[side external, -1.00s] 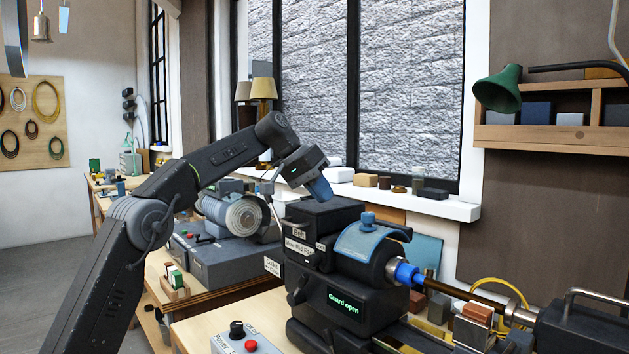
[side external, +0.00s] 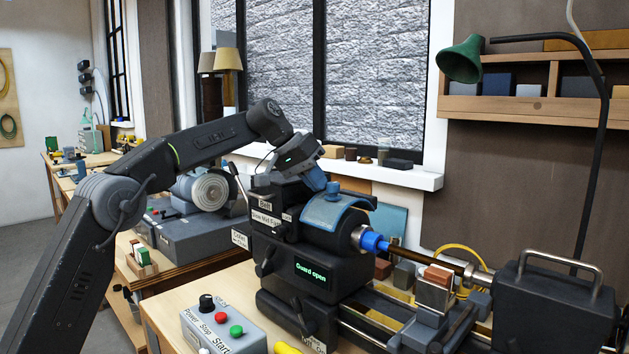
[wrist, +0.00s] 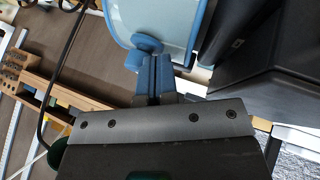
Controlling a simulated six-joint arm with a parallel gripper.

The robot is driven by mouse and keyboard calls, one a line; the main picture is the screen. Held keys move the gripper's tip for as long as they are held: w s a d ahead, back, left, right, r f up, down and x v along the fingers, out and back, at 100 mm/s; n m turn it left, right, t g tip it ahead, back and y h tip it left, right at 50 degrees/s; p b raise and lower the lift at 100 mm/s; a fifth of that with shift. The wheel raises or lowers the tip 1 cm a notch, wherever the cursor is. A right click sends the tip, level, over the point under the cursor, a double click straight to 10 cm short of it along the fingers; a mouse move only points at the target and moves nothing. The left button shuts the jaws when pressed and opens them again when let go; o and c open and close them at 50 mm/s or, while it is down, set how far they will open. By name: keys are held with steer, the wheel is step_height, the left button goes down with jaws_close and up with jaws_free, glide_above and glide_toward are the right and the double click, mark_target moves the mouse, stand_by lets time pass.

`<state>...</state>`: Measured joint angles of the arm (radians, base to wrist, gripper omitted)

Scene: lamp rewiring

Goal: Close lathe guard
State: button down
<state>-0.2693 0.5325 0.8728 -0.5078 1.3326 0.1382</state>
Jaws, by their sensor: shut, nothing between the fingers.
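The lathe guard (side external: 345,214) is a curved blue-rimmed cover over the lathe's headstock (side external: 318,262), raised clear of the chuck. A blue knob (side external: 333,189) stands on it. The headstock display (side external: 310,272) reads "Guard open". My gripper (side external: 317,184) is shut and empty, its blue fingertips right beside the knob on its left. In the wrist view the shut fingers (wrist: 155,62) point at the knob (wrist: 146,44), with the guard's pale panel (wrist: 170,15) beyond. I cannot tell whether the fingers touch the knob.
A control box (side external: 222,330) with black, red and green buttons sits at the bench front. The blue chuck part (side external: 374,241) and bar run right to the tailstock (side external: 553,305). A green lamp (side external: 461,60) hangs above right.

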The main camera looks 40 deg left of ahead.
glide_above(337, 216)
steer(key=w+d, duration=0.2)
steer(key=d, duration=0.3)
steer(key=shift+s+a, duration=0.1)
steer(key=shift+s, duration=0.15)
steer(key=a, duration=0.1)
steer(key=s+a, duration=0.1)
steer(key=a, duration=0.1)
steer(key=a+r, duration=0.1)
steer(key=shift+s+a, duration=0.3)
steer(key=shift+a, duration=0.1)
steer(key=v, duration=0.9)
steer(key=s+d+f+m+y, duration=0.1)
steer(key=s+d+f+y, duration=0.1)
steer(key=s+f, duration=1)
steer(key=s+d+f+y, duration=0.2)
steer(key=s+f, duration=0.9)
steer(key=s, duration=0.7)
steer(key=shift+s+f+m, duration=0.4)
